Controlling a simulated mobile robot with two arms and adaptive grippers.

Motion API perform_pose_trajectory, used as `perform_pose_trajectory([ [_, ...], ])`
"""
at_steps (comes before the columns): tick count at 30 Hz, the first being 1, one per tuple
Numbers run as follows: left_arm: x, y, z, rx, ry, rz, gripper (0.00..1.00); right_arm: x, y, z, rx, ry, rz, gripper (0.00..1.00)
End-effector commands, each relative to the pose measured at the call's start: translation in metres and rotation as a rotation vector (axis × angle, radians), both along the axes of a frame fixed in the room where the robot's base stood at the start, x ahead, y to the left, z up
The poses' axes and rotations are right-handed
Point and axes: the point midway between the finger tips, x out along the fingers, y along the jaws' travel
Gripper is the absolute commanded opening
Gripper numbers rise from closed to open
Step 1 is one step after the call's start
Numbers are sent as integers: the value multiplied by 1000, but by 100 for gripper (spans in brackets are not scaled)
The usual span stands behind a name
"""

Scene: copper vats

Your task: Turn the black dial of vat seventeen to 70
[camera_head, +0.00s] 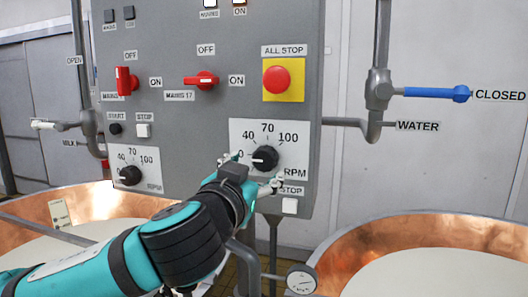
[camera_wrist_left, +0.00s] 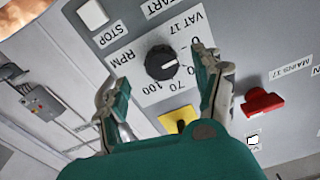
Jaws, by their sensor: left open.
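The black dial (camera_head: 265,158) of the right-hand RPM plate (camera_head: 290,130) is on the grey panel. Its scale runs from 0 through 40 and 70 to 100. The dial's white mark points left, near the 0. The wrist view labels this plate VAT 17 and shows the dial (camera_wrist_left: 162,62) face-on. My left gripper (camera_head: 253,172) is open in front of the plate, with a finger on either side of the dial. In the wrist view the fingers (camera_wrist_left: 155,75) are spread wide and look clear of the dial. My right gripper is not in view.
A second black dial (camera_head: 131,175) is at left. Red MAINS 17 switch (camera_head: 201,81) and red ALL STOP button (camera_head: 277,79) are above; a white STOP button (camera_head: 290,205) is below. A blue-handled water valve (camera_head: 435,93) is at right. Copper vats (camera_head: 430,235) flank the panel.

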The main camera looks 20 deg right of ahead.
Motion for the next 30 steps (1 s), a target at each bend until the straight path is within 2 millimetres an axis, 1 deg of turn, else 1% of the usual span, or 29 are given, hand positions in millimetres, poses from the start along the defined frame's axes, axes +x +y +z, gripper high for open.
perform_pose_trajectory([
  [1,10,-6,5,3,0,2,68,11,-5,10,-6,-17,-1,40],
  [3,21,-14,5,1,0,2,68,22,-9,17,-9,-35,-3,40],
  [6,34,-23,4,1,-1,2,68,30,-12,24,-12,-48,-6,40],
  [10,46,-31,2,1,-1,2,68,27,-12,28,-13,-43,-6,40],
  [13,51,-34,1,-1,-1,1,68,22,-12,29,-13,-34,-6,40],
  [18,53,-36,0,0,-1,0,68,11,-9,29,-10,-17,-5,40],
  [22,53,-36,0,0,-1,0,68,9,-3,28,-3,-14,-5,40],
  [23,53,-36,0,0,-1,0,66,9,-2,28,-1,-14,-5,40],
  [26,53,-36,0,0,-1,0,53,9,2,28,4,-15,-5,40],
  [30,53,-35,0,0,-2,1,34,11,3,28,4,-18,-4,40],
])
